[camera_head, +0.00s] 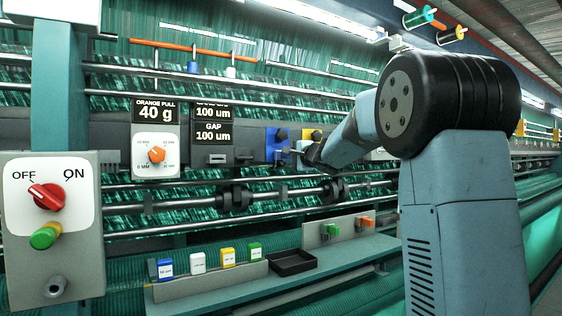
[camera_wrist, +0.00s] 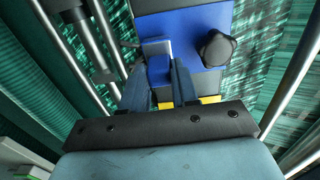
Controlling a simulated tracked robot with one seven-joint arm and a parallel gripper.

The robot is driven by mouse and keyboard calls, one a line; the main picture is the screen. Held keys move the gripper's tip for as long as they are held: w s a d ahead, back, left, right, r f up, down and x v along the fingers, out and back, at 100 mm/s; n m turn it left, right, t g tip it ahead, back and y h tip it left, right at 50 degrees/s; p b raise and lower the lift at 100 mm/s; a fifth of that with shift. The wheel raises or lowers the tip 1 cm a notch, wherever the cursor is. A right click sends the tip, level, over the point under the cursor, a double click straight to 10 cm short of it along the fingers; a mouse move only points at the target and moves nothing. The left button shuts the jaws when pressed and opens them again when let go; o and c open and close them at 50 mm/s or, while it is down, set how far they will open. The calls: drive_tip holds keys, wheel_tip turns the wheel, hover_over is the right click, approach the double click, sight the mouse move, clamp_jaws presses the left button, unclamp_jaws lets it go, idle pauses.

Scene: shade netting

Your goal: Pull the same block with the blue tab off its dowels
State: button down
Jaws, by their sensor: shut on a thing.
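The blue block (camera_head: 276,141) sits on the dark rail of the machine, left of a yellow block (camera_head: 316,134). In the wrist view the blue block (camera_wrist: 191,22) fills the top, with a black knob (camera_wrist: 216,48) on its right. A small blue-grey tab (camera_wrist: 157,47) stands out from its face. My gripper (camera_wrist: 160,68) has one finger on each side of this tab and is shut on it. In the head view my gripper (camera_head: 291,152) reaches the block from the right. The dowels are hidden, and I cannot tell any gap behind the block.
Metal rods (camera_wrist: 290,85) run on both sides of the gripper in the wrist view. Below the rail is a shelf (camera_head: 205,287) with several coloured blocks and a black tray (camera_head: 292,263). A switch box (camera_head: 52,225) stands at the left.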

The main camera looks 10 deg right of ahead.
drive_tip(key=shift+s+d+f, duration=0.1)
drive_tip(key=shift+s+f, duration=0.05)
drive_tip(key=shift+s, duration=0.05)
drive_tip(key=shift+v, duration=1.55)
drive_tip(key=v, duration=0.4)
idle(0.4)
